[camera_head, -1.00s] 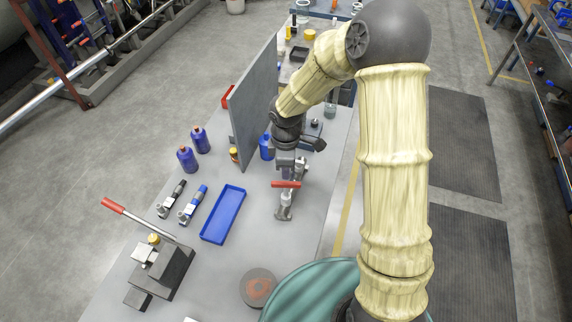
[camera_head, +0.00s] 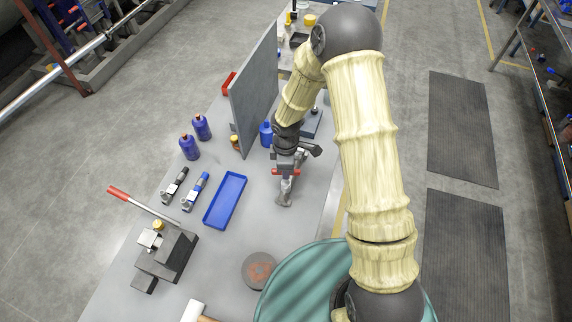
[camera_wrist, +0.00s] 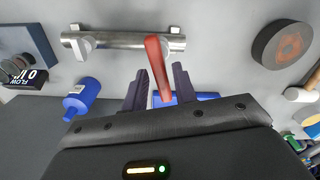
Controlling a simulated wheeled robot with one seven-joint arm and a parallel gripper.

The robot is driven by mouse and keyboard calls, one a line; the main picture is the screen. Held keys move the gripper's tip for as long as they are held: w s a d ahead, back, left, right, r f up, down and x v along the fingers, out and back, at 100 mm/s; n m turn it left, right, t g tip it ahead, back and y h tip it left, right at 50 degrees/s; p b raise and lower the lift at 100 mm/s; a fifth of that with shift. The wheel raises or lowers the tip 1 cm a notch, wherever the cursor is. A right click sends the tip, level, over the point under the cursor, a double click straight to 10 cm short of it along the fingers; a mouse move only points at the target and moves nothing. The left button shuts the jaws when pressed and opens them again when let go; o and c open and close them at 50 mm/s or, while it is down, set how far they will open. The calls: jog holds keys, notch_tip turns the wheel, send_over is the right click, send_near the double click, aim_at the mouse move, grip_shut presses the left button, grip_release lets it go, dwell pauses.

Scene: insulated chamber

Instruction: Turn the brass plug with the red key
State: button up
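The red key (camera_head: 278,172) sits on a silvery metal fitting (camera_head: 285,191) on the grey bench in the head view. In the wrist view, the red key (camera_wrist: 157,68) rises in front of a horizontal metal pipe piece (camera_wrist: 122,40) with side fittings. My gripper (camera_wrist: 160,78) has one dark finger on each side of the key, with small gaps showing. It is open and does not appear to grip it. In the head view my gripper (camera_head: 288,165) is right over the key and hides part of it. I cannot make out a brass-coloured plug.
A blue tray (camera_head: 207,218) lies left of the fitting, and a grey upright panel (camera_head: 252,90) stands behind. A blue bottle (camera_head: 266,134) is near my wrist. A round disc (camera_head: 259,271) and a red-levered press (camera_head: 168,252) are nearer. Bench between is clear.

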grip_shut()
jog(key=shift+r, duration=0.1)
jog(key=shift+w+r+p, duration=0.1)
jog(key=shift+r+p, duration=0.2)
jog(key=shift+r, duration=0.05)
jog(key=shift+r+p, duration=1.65)
jog(key=shift+r, duration=0.45)
